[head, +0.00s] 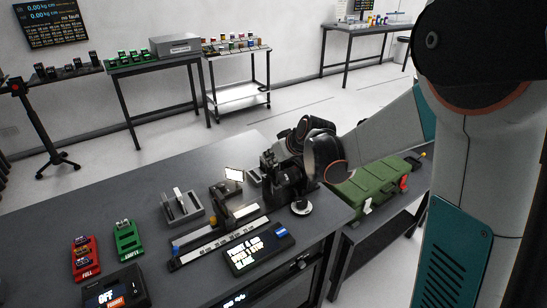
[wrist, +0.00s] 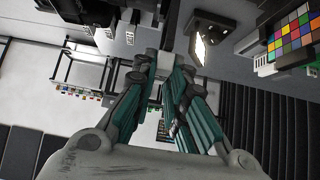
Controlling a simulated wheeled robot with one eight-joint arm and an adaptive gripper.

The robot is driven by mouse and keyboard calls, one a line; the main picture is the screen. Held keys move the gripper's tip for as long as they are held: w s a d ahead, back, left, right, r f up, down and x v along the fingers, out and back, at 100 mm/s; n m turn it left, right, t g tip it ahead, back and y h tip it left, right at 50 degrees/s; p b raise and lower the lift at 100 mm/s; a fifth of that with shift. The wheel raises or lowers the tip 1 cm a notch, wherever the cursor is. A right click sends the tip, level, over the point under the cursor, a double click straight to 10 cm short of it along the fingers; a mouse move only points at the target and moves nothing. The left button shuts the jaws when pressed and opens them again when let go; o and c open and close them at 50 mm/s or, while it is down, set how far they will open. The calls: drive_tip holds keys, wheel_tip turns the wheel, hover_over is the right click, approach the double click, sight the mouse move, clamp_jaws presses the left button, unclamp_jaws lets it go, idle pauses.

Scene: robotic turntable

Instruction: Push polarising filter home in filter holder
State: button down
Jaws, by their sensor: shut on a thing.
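My gripper (wrist: 166,66) has its teal fingers drawn together in the wrist view. They close on a small pale grey piece (wrist: 152,57); I cannot tell surely whether this is the polarising filter. In the head view my gripper (head: 270,162) is at the right back of the dark bench (head: 150,215), beside dark upright equipment, and its fingertips are hard to make out. The filter holder cannot be told apart with certainty. A lit panel (head: 234,174) stands just left of my gripper and also shows in the wrist view (wrist: 200,50).
A rail with a scale (head: 220,240), a grey slotted rack (head: 182,207), a display box (head: 258,252) and red (head: 86,259) and green (head: 127,240) trays occupy the bench. A green case (head: 375,183) is at right. A colour chart (wrist: 292,32) shows in the wrist view. The bench's left back is clear.

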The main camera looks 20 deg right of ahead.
sight(277, 170)
drive_tip(key=shift+f+b, duration=2.45)
drive_tip(key=shift+f, duration=0.65)
drive_tip(key=c, duration=1.5)
unclamp_jaws()
drive_tip(key=shift+c, duration=0.2)
drive_tip(key=shift+r, duration=0.1)
drive_tip(key=v, duration=1.2)
drive_tip(key=shift+s, duration=0.1)
drive_tip(key=s+a+m+h, duration=0.1)
drive_tip(key=s, duration=1.1)
drive_tip(key=s+a+m+g+h, duration=0.1)
drive_tip(key=s+a+m, duration=0.1)
drive_tip(key=s, duration=1)
drive_tip(key=shift+s+f+m+h, duration=0.2)
drive_tip(key=shift+f+m+h, duration=0.1)
drive_tip(key=shift+h, duration=0.1)
